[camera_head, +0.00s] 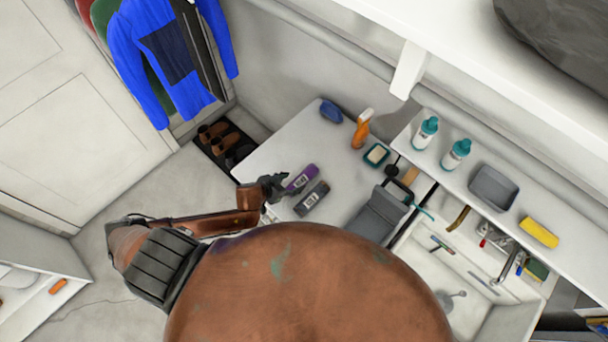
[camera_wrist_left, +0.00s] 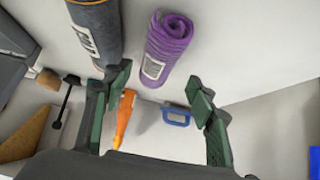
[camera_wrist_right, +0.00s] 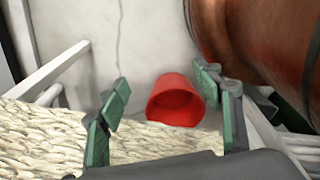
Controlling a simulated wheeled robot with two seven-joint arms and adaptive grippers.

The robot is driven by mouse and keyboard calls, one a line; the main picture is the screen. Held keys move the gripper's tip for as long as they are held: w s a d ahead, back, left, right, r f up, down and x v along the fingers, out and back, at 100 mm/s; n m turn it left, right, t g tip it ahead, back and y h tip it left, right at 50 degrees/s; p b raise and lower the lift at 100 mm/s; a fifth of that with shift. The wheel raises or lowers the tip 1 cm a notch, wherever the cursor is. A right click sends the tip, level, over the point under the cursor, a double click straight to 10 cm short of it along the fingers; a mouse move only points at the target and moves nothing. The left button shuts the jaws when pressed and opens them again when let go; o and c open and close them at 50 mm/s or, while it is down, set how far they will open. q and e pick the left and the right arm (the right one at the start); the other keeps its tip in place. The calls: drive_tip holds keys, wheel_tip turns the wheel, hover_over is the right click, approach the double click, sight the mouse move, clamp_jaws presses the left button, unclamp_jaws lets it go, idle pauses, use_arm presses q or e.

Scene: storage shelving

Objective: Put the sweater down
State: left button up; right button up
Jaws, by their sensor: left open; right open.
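A blue sweater (camera_head: 170,50) with a dark front patch hangs among other clothes at the upper left of the head view, well apart from my grippers. My left gripper (camera_head: 276,187) is open and empty at the left edge of the white counter, beside a purple roll (camera_head: 301,178). In the left wrist view, the purple roll (camera_wrist_left: 168,48) lies beyond the open fingers (camera_wrist_left: 160,88). My right gripper (camera_wrist_right: 164,88) is open and empty in the right wrist view, and it is out of the head view.
A grey roll (camera_head: 312,198), orange spray bottle (camera_head: 361,130) and blue object (camera_head: 331,111) are on the counter (camera_head: 290,135). A sink (camera_head: 425,262) is at right. Shoes (camera_head: 213,132) stand below the clothes. A red bucket (camera_wrist_right: 175,100) and woven surface (camera_wrist_right: 45,140) show in the right wrist view.

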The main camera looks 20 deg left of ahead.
sight(299, 180)
use_arm(q)
drive_tip(key=x, duration=0.6)
drive_tip(key=shift+c, duration=0.2)
drive_tip(key=c, duration=1.1)
drive_tip(key=shift+c, duration=0.3)
drive_tip(key=shift+r, duration=0.15)
